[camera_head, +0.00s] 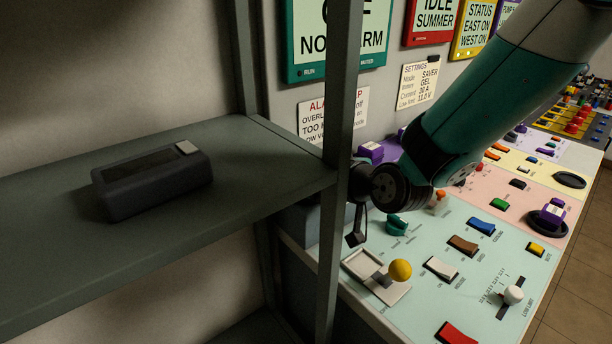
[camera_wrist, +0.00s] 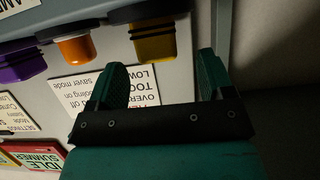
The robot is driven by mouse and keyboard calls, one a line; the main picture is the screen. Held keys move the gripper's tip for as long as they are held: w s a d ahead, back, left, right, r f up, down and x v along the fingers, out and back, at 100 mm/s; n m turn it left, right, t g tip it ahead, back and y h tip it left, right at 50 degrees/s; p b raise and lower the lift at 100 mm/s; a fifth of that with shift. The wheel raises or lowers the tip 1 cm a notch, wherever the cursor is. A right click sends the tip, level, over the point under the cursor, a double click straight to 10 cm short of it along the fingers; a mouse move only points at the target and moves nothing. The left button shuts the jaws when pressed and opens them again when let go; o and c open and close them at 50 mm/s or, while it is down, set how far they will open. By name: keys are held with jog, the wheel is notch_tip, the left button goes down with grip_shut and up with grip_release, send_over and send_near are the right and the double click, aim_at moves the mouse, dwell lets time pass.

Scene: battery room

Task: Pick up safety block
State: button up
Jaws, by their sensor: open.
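No thing in view is clearly marked as the safety block, and I cannot tell which one it is. A dark grey box (camera_head: 152,182) with a pale patch on one end lies on the shelf at left in the head view. In the wrist view, a purple block (camera_wrist: 22,65), an orange block (camera_wrist: 74,49) and a yellow block (camera_wrist: 153,42) stand in a row along the wall. My gripper (camera_wrist: 158,80) is open and empty, with its two teal fingers apart, facing the wall near the yellow block. In the head view its fingertips cannot be made out clearly.
The grey shelf (camera_head: 60,255) and its upright post (camera_head: 340,110) stand close left of my arm. The control panel (camera_head: 440,225) carries switches, knobs and a yellow-ball lever (camera_head: 400,270). Signs hang on the wall behind. The shelf around the box is clear.

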jog(key=shift+p+x, duration=1.1)
jog(key=shift+x, duration=1.65)
jog(key=shift+d+f, duration=0.1)
jog(key=shift+c, duration=0.4)
jog(key=c, duration=0.9)
